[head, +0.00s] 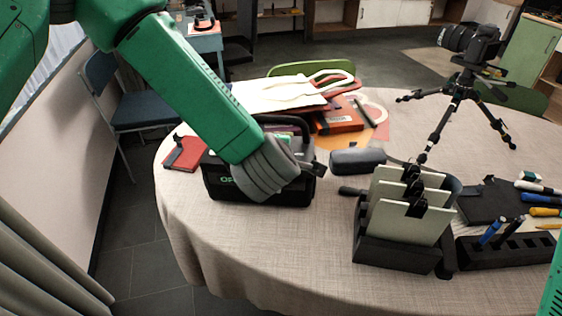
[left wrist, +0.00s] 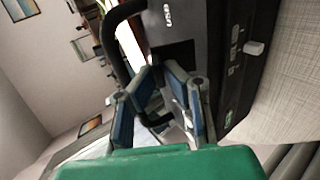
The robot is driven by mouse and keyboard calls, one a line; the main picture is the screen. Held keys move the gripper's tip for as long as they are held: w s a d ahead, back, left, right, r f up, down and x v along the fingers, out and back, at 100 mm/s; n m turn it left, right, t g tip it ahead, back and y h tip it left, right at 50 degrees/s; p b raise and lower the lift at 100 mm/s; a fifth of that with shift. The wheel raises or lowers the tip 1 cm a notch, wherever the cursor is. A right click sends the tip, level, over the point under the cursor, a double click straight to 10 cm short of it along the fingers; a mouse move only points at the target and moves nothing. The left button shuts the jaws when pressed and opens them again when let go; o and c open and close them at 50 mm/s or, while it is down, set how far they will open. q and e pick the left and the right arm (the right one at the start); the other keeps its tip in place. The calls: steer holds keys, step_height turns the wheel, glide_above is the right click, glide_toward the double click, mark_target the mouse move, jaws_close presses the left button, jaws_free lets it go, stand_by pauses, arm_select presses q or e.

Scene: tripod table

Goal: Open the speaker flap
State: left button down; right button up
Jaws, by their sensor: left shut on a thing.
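The black speaker (head: 225,188) stands upright on the near left of the table, its carry handle raised. My left arm crosses in front and hides much of it. My left gripper (head: 312,169) is at the speaker's right end. In the left wrist view the speaker's dark body (left wrist: 215,50) fills the upper right, with the curved handle (left wrist: 112,35) beside it. The fingers of my left gripper (left wrist: 155,108) are closed around a small dark part at the speaker's side, seemingly the flap. Its outline is mostly hidden by the fingers. My right gripper is out of view.
A black case (head: 358,161) lies just right of my left gripper. A holder with clipped cards (head: 398,250) stands nearer the front. A camera tripod (head: 458,95) stands at the back right. A red notebook (head: 184,153) lies left of the speaker. The front left cloth is clear.

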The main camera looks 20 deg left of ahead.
arm_select(q)
steer(key=s+t+b, duration=0.1)
steer(key=t+b, duration=0.1)
steer(key=b, duration=0.2)
steer(key=s+f+t+y+b, duration=0.1)
steer(key=t+b, duration=0.2)
steer(key=b, duration=0.2)
steer(key=s+f+t+b, duration=0.1)
steer(key=t+b, duration=0.1)
steer(key=b, duration=0.3)
steer(key=shift+d+t+y, duration=0.25)
steer(key=shift+t+y, duration=0.15)
steer(key=shift+s+r+t+b, duration=0.15)
steer(key=shift+t+b, duration=0.45)
steer(key=shift+b, duration=0.7)
steer(key=c, duration=1.7)
jaws_free()
